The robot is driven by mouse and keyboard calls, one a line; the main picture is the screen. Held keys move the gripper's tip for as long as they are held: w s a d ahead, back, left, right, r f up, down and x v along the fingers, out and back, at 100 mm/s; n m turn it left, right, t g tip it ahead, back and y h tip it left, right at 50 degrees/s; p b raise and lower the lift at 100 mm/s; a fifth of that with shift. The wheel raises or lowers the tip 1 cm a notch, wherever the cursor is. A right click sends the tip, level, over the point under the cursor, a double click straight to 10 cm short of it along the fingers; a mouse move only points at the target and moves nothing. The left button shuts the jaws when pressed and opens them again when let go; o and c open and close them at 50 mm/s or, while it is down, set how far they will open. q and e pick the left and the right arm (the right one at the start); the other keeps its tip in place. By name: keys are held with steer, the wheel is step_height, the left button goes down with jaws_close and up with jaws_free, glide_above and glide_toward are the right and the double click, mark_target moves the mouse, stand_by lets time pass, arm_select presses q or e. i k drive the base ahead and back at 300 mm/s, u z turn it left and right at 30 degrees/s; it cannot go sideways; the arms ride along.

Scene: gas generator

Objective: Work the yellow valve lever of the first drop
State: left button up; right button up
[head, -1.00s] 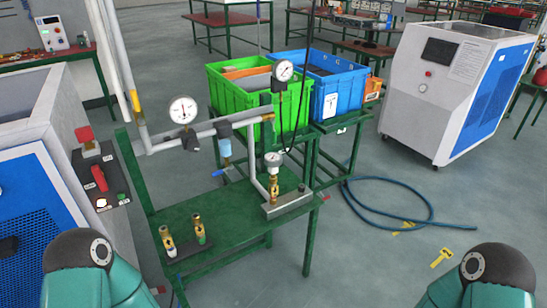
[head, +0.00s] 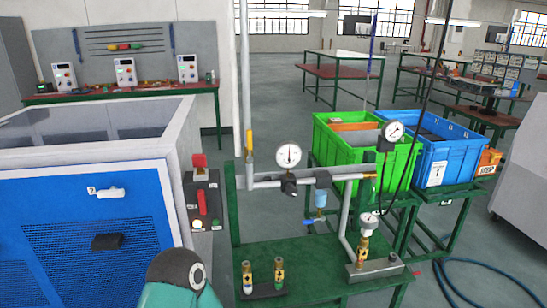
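A narrow yellow piece (head: 249,143) lies along the grey vertical pipe (head: 243,70) at the left of the green stand; it looks like a lever in line with the pipe. The pipe meets a horizontal grey pipe (head: 265,183) below it. Another small yellow part (head: 369,176) shows near the right end of that horizontal pipe; I cannot tell what it is. A teal and black joint of my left arm shows at the bottom edge, in front of the stand. Neither gripper's fingers are in view.
Round gauges (head: 288,156) (head: 392,131) stand on the pipework, with a lower gauge (head: 368,221). A blue-and-white cabinet (head: 90,210) with a red-switch panel (head: 202,200) stands close on the left. Green (head: 340,150) and blue crates (head: 445,150) are behind. A hose lies at right.

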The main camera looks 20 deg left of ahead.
mark_target(250, 159)
steer(key=u, duration=0.35)
steer(key=i, duration=0.85)
steer(key=z, duration=0.25)
